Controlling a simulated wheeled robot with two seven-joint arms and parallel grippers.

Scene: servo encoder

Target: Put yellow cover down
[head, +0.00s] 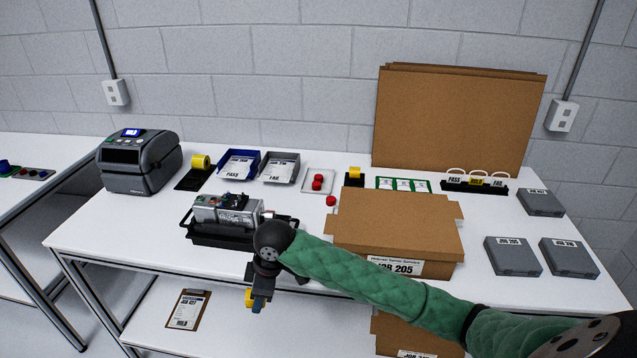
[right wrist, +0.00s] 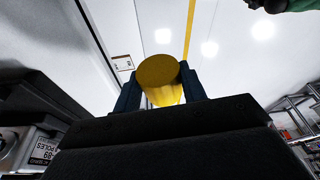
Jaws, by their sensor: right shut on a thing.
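The yellow cover (right wrist: 160,72) is a round-ended yellow cylinder held between the two dark fingers of my right gripper (right wrist: 160,92) in the right wrist view. In the head view the right gripper (head: 255,301) hangs in front of the table's front edge, with a little of the yellow cover (head: 248,296) showing at its left side. The silver servo unit (head: 222,210) lies in a black cradle (head: 225,238) on the table, behind and left of the gripper. My left gripper does not show.
A cardboard box (head: 395,222) stands right of the cradle, partly behind my arm. Red caps (head: 318,181), a blue tray (head: 238,165) and a grey tray (head: 279,167) are behind. A label printer (head: 139,162) stands left. White tabletop (head: 130,225) is clear left of the cradle.

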